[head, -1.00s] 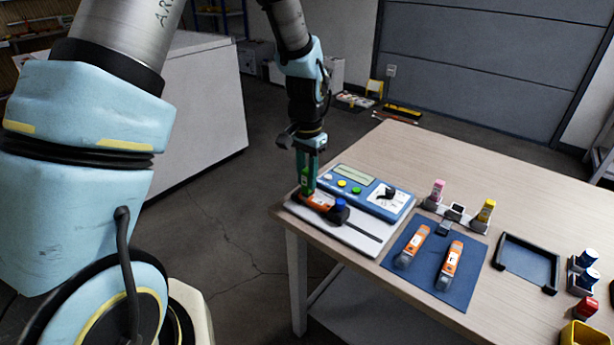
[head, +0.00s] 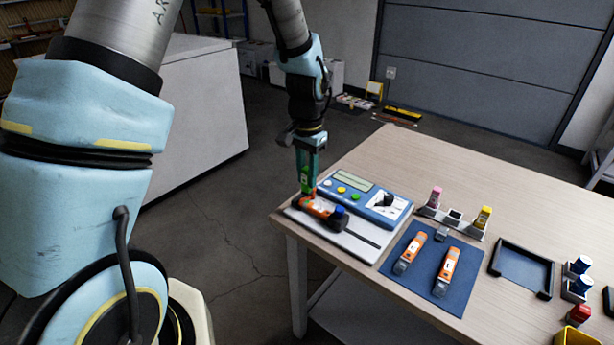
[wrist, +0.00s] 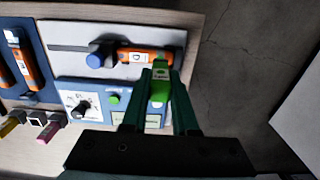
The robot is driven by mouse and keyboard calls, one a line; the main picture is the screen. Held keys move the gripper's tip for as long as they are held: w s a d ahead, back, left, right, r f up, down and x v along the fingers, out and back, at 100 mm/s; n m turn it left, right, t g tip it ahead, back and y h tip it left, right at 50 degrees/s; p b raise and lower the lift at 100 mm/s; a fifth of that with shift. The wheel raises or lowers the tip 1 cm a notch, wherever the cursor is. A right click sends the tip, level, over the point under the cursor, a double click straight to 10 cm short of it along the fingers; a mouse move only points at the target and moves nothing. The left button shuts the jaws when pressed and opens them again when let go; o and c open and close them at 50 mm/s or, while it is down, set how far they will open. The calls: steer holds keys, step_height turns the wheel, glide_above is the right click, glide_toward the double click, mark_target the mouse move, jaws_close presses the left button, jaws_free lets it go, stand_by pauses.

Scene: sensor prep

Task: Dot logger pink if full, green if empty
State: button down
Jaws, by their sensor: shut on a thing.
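My gripper (head: 306,178) is shut on a green dot marker (head: 306,186), which points down at the left end of an orange logger (head: 317,207). The marker also shows between the fingers in the wrist view (wrist: 160,88), overlapping the logger's label end (wrist: 143,56). I cannot tell whether its tip touches. This logger lies on a white plate (head: 352,243) beside a blue knob (wrist: 95,61). A blue meter (head: 376,207) with a small screen and colored buttons adjoins the plate. A pink marker (head: 435,196) and a yellow marker (head: 482,216) stand in a rack (head: 455,218).
Two more orange loggers (head: 410,252) (head: 446,270) lie on a blue mat (head: 424,284). A dark empty tray (head: 522,268) is to the right. Blue and red capped containers (head: 580,265) and a yellow bin (head: 577,338) stand at the right edge. The table's back is clear.

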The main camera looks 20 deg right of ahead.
steer(key=shift+r+p, duration=1.8)
steer(key=shift+r, duration=0.8)
steer(key=shift+f, duration=0.1)
